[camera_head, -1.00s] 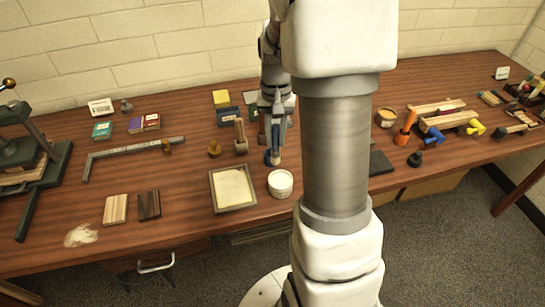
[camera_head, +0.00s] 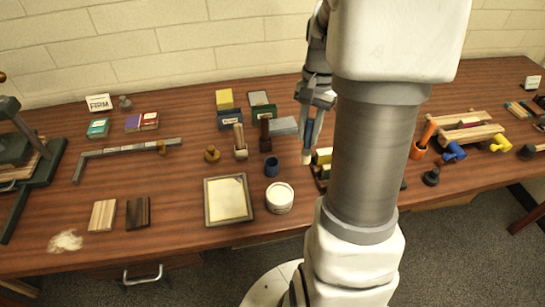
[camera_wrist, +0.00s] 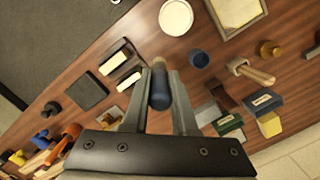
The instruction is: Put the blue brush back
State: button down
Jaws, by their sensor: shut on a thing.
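My gripper (camera_head: 312,118) is shut on the blue brush (camera_wrist: 159,90). The brush has a blue handle with a tan end and hangs tip down above the table, with its pale tip low in the head view. In the wrist view it sits between the two fingers. The blue cup (camera_head: 271,167) stands empty-looking on the table, left of the brush; it also shows in the wrist view (camera_wrist: 199,59). A dark holder with cream and yellow pieces (camera_head: 323,165) lies just right of the brush, partly hidden by my arm; the wrist view shows dark blocks with cream tops (camera_wrist: 114,63).
A white tub (camera_head: 279,198) and a framed cream tray (camera_head: 208,205) stand at the front. Wooden-handled tools (camera_head: 240,145) and small boxes (camera_head: 230,119) lie behind the cup. A black pad (camera_wrist: 87,91) lies beyond the dark blocks in the wrist view.

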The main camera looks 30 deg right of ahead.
jog(key=w+a+f, duration=0.5)
jog(key=w+f, duration=0.3)
jog(key=f, duration=0.2)
jog(key=shift+a, duration=0.3)
jog(key=shift+w, duration=0.1)
jog(key=shift+f, duration=0.2)
jog(key=c, duration=0.7)
grip_release()
jog(key=shift+r, duration=0.15)
